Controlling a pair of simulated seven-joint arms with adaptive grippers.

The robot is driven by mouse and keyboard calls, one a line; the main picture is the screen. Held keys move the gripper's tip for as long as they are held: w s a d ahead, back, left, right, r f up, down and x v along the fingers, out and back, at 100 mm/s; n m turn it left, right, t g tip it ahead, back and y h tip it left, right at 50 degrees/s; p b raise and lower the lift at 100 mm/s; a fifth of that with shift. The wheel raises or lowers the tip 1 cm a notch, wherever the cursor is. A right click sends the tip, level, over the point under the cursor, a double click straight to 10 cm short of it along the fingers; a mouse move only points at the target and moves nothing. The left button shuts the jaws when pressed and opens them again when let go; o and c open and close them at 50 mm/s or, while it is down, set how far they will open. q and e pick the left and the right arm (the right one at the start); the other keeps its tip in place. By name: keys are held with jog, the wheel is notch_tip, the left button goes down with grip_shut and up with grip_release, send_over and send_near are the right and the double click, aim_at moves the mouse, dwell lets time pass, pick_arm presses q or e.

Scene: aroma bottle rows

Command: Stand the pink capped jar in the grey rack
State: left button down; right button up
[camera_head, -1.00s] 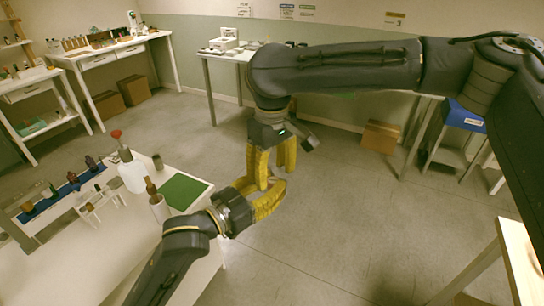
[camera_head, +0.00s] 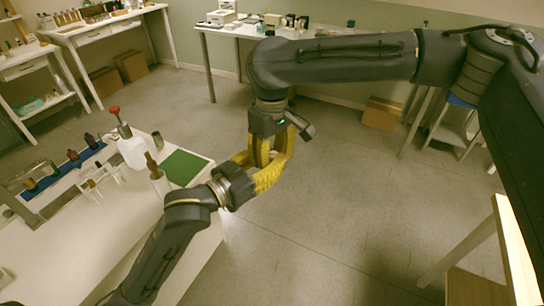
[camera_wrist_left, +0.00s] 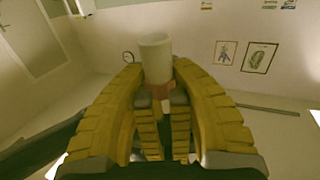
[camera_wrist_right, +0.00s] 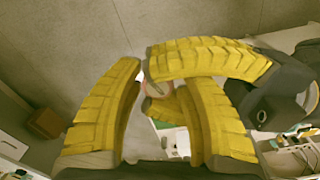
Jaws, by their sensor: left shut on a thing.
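My left gripper (camera_head: 262,171) is shut on a small jar. In the left wrist view the jar shows as a pale cylinder (camera_wrist_left: 155,58) with a pinkish part (camera_wrist_left: 166,90) at the fingers. My right gripper (camera_head: 270,158) reaches down beside it, with the fingers of both grippers crossing. In the right wrist view the right fingers (camera_wrist_right: 160,78) stand apart, and a small pinkish part of the jar (camera_wrist_right: 157,89) shows between the left fingers. Most of the jar is hidden. A low pale rack (camera_head: 101,178) stands on the left table; its grey colour is unclear.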

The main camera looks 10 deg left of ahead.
grip_shut()
pick_arm(q)
jog(key=c, duration=1.1)
grip_release()
jog(key=shift+f, duration=0.1)
